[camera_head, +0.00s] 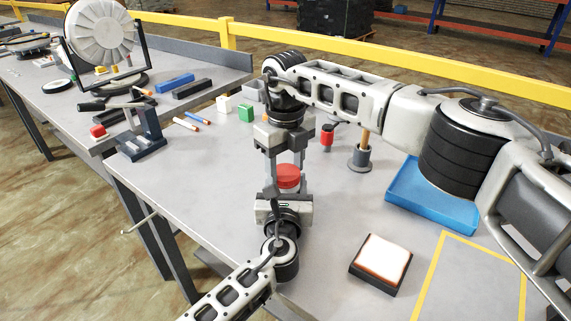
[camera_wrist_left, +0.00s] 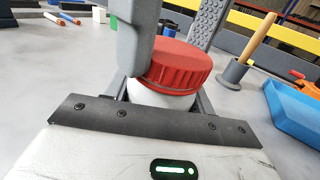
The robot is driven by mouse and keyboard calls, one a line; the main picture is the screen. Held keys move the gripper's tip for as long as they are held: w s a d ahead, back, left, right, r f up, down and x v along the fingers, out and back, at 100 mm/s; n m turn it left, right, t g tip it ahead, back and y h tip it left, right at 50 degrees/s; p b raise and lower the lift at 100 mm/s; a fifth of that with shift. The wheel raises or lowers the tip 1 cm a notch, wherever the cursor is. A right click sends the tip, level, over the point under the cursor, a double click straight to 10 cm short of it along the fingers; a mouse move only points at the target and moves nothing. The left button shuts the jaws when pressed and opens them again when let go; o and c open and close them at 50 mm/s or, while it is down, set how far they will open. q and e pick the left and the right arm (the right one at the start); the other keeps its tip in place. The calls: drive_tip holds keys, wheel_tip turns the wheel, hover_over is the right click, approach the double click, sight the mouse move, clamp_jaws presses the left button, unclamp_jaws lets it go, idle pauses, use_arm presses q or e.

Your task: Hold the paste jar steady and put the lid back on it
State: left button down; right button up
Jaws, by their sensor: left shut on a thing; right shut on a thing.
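The paste jar (camera_wrist_left: 160,96) is white and stands upright on the table in the left wrist view. In the head view it is mostly hidden by my left gripper. The red ribbed lid (camera_head: 288,177) is at the jar's mouth and also shows in the left wrist view (camera_wrist_left: 175,68). I cannot tell whether it is seated fully. My left gripper (camera_head: 287,191) reaches in from the front, low down, and is shut on the jar. My right gripper (camera_head: 286,167) points down from above and is shut on the lid, its fingers on either side.
A blue tray (camera_head: 432,212) lies to the right, under my right arm. A dark-based white pad (camera_head: 381,258) is at the front right. A grey holder with a wooden handle (camera_head: 360,158), a red-topped item (camera_head: 327,137) and a green block (camera_head: 245,113) stand behind. The table left of the jar is clear.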

drive_tip(key=m, duration=0.4)
drive_tip(key=shift+m, duration=0.4)
drive_tip(key=o, duration=1.2)
drive_tip(key=shift+c, duration=0.2)
wheel_tip(320, 180, up, 12)
use_arm(q)
drive_tip(key=shift+c, duration=2.2)
unclamp_jaws()
